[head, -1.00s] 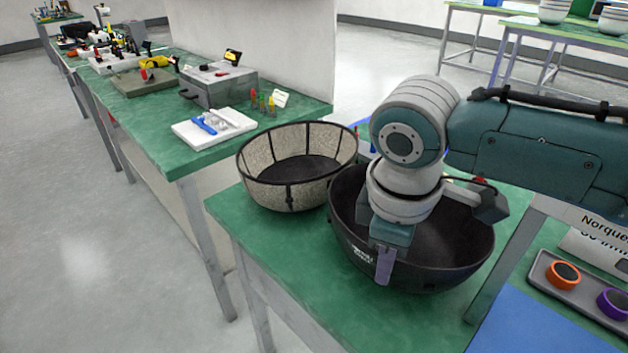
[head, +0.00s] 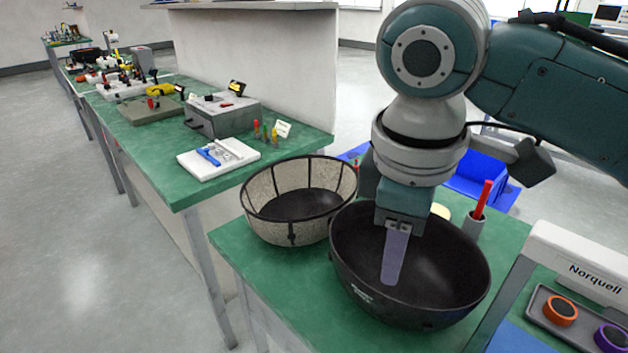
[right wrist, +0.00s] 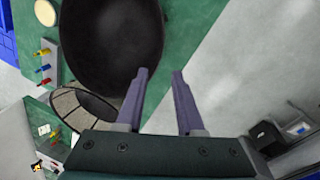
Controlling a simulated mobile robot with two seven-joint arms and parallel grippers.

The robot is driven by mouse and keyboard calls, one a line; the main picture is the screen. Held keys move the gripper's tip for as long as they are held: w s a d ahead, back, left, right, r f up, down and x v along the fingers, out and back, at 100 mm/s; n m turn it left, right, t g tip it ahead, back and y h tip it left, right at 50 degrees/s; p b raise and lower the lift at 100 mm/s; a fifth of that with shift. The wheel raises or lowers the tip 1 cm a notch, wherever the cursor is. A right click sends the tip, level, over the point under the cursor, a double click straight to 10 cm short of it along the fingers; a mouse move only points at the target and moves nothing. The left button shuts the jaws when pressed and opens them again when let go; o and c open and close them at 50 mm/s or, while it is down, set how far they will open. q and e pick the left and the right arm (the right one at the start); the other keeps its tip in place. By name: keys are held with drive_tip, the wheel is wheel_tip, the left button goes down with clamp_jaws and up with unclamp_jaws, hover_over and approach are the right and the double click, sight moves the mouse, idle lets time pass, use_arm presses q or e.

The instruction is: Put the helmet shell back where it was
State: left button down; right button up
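The helmet shell (head: 440,300) is a black bowl, open side up, on the green bench. It also shows in the right wrist view (right wrist: 110,45). To its left sits a speckled, black-ribbed liner basket (head: 290,226), close beside it. My right gripper (head: 392,280) hangs over the shell's near side in the head view. In the right wrist view its two purple fingers (right wrist: 160,74) are apart, with nothing between them. The shell's rim lies beyond the fingertips. My left gripper is in neither view.
A grey cup (head: 474,226) with a red-handled tool stands behind the shell, near a blue bin (head: 480,175). A white Norquell unit (head: 575,262) and a tray with orange and purple rings (head: 545,300) are at the right. Another green bench (head: 165,185) stands left across a gap.

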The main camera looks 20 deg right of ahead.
drive_tip(key=s+a+f+m+y, duration=0.2)
drive_tip(key=s+a+f+y, duration=0.1)
drive_tip(key=s+a, duration=0.35)
drive_tip(key=s+d+m+t, duration=0.1)
drive_tip(key=s+d+m, duration=0.1)
drive_tip(key=s, duration=0.3)
drive_tip(key=s+d+m+t+h, duration=0.1)
drive_tip(key=s+d+m, duration=0.2)
drive_tip(key=s, duration=0.2)
drive_tip(key=shift+s+d+r, duration=0.15)
drive_tip(key=shift+d+r, duration=0.2)
wheel_tip(320, 180, up, 43)
drive_tip(key=p, duration=4.2)
drive_tip(key=shift+p, duration=0.4)
drive_tip(key=shift+f, duration=0.1)
